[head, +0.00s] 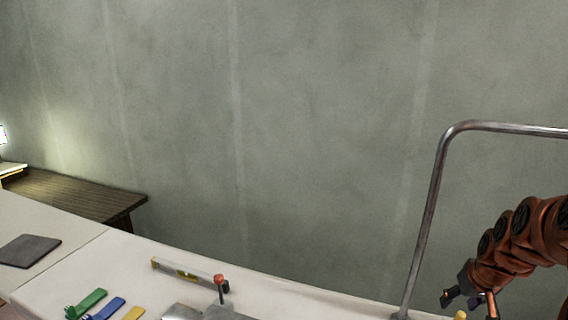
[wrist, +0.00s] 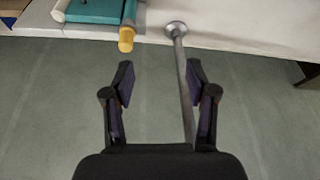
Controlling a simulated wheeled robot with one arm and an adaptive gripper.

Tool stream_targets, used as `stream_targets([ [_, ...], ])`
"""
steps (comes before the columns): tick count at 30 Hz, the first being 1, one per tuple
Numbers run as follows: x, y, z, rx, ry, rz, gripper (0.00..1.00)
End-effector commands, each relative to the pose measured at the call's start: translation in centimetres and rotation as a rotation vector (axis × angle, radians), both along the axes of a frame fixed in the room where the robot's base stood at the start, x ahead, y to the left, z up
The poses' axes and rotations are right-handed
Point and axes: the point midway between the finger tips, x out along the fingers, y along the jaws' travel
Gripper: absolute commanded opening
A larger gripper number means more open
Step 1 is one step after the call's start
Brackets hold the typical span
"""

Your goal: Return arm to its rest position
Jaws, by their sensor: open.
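My arm shows at the right edge of the head view, copper-coloured, and its gripper (head: 468,300) hangs low beside the metal rail. In the wrist view my gripper (wrist: 160,80) is open, with its two dark fingers apart and nothing between the pads. A yellow-tipped tool (wrist: 126,40) lies beyond the fingers, at the edge of the white bench. The gripper is apart from it.
A bent metal rail (head: 432,200) rises from the bench (head: 270,290) close to my gripper; its post (wrist: 183,90) also shows in the wrist view. A dark bench (head: 75,195) stands behind.

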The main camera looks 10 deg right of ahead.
Motion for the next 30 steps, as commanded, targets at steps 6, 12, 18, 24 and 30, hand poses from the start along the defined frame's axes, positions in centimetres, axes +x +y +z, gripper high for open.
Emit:
stream_targets([
  [6, -1.1, 10.4, 1.8, 0.043, 0.086, 0.115, 0.57],
  [12, -4.5, 18.3, 2.6, 0.068, 0.183, 0.194, 0.57],
  [18, -9.7, 24.3, 3.1, 0.075, 0.286, 0.253, 0.57],
  [24, -15.7, 28.5, 3.2, 0.068, 0.387, 0.292, 0.57],
  [30, -20.8, 30.5, 3.1, 0.056, 0.466, 0.310, 0.57],
])
